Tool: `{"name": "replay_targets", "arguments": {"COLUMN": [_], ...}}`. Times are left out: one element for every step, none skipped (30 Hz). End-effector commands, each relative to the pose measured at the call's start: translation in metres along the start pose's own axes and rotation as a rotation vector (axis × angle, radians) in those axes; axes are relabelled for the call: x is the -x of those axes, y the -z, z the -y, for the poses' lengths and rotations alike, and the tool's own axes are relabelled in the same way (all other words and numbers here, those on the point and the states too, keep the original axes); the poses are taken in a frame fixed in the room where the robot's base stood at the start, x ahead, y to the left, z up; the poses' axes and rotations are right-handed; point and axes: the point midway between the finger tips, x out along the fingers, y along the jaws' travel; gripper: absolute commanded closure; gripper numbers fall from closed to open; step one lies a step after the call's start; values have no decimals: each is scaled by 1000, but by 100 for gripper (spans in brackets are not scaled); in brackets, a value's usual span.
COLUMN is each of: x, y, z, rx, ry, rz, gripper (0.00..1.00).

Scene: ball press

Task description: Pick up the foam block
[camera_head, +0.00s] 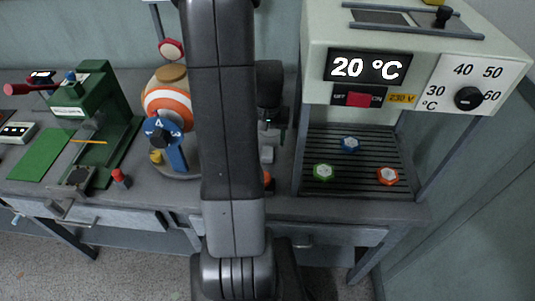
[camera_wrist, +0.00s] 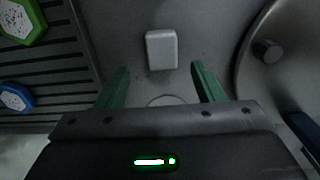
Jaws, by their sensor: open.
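The foam block, a small light-grey block (camera_wrist: 161,50), lies on the grey bench in the wrist view, just beyond and between my fingertips. In the head view the block (camera_head: 267,154) shows just right of my arm, partly below my gripper. My gripper (camera_wrist: 160,80) has two green fingers spread wide apart with nothing between them. It points down over the bench, and the block is not touched by either finger. In the head view my gripper (camera_head: 274,125) is mostly hidden behind my dark arm.
A slatted rack (camera_head: 355,150) under the heater box (camera_head: 410,55) holds green (camera_head: 323,172), blue (camera_head: 350,145) and orange (camera_head: 388,176) hexagonal pieces. A striped round device (camera_head: 168,105) stands left of my arm. A green press (camera_head: 95,115) stands further left.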

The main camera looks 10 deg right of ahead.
Motion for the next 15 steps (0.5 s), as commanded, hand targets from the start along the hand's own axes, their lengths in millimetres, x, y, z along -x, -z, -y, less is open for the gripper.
{"name": "replay_targets", "arguments": {"x": [-3, -4, -6, -8, -11, -16, -21, -25, -31, -35, -39, -44, -47, -49, -52], "y": [0, -1, -1, -2, -2, -3, -4, -5, -6, -7, -6, -6, -6, -6, -5], "z": [0, 0, 0, 0, 1, 1, 2, 2, 3, 3, 3, 3, 3, 3, 3], "rx": [0, 0, 0, 0, 0, 1, 1, 1, 1, 1, 0, 0, 0, 0, 0], "ry": [0, 0, 0, 0, 0, 0, -1, -1, -1, -1, -1, 0, -1, 0, 0], "rz": [1, 2, 3, 3, 3, 5, 5, 5, 5, 6, 5, 4, 5, 3, 2], "gripper": [38, 38, 38, 38, 38, 38, 38, 38, 38, 38, 38, 38, 38, 38, 38]}}
